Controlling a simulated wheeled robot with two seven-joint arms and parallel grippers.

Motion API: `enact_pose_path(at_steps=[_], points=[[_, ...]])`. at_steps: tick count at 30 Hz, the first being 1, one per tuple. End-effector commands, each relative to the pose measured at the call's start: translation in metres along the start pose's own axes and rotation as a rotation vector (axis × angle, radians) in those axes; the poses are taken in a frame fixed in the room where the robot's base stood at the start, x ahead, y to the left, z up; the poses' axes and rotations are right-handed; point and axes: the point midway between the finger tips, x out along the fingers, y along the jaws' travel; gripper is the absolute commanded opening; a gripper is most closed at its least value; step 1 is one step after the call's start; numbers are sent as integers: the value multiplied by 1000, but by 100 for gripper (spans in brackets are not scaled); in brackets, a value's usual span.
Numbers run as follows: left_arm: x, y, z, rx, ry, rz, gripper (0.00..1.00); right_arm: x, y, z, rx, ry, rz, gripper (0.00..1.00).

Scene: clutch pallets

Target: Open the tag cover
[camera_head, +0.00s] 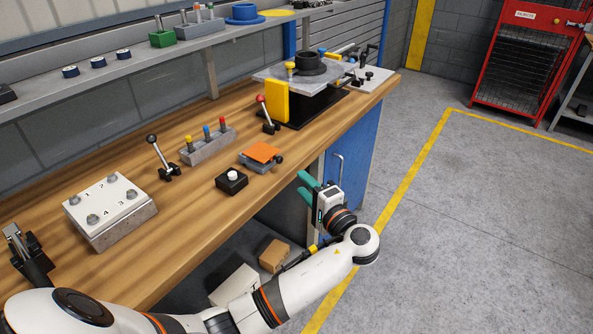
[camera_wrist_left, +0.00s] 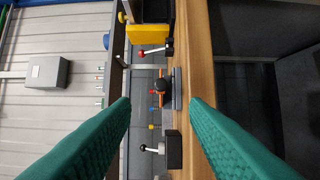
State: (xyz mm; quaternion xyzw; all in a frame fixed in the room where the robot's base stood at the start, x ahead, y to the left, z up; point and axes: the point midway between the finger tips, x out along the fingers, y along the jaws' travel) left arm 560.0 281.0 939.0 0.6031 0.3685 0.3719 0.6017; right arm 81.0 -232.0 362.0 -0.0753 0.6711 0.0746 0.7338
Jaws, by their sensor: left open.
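The tag cover seems to be the orange plate (camera_head: 262,152) on a small grey base (camera_head: 258,165) near the bench's front edge, with a black knob (camera_head: 279,159) at its right side. The orange plate lies flat or nearly so over the base. In the left wrist view the black knob (camera_wrist_left: 162,86) shows ahead between my fingers, partly hiding the orange plate. My left gripper (camera_head: 307,188) is open and empty, its teal fingers apart, in front of the bench edge to the right of the cover. It touches nothing. My right gripper is not in view.
Behind are a grey block with coloured pegs (camera_head: 208,147) and a red-knobbed lever (camera_head: 266,115). A yellow block (camera_head: 275,101) stands farther back. The floor (camera_head: 470,230) on the right is clear.

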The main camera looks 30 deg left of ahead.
Motion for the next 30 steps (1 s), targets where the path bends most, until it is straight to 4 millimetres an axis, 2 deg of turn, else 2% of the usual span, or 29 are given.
enact_pose_path(at_steps=[9, 15, 21, 29, 30], points=[[64, 2, 0, 3, 2, 1, 41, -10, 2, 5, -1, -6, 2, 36], [94, 0, 0, 3, -1, -2, 41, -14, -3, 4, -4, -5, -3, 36], [107, -1, 0, 1, -2, -4, 41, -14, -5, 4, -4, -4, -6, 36], [108, -1, 0, 1, -2, -4, 41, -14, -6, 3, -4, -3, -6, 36], [107, -1, 0, 1, -2, -4, 36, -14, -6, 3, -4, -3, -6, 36]])
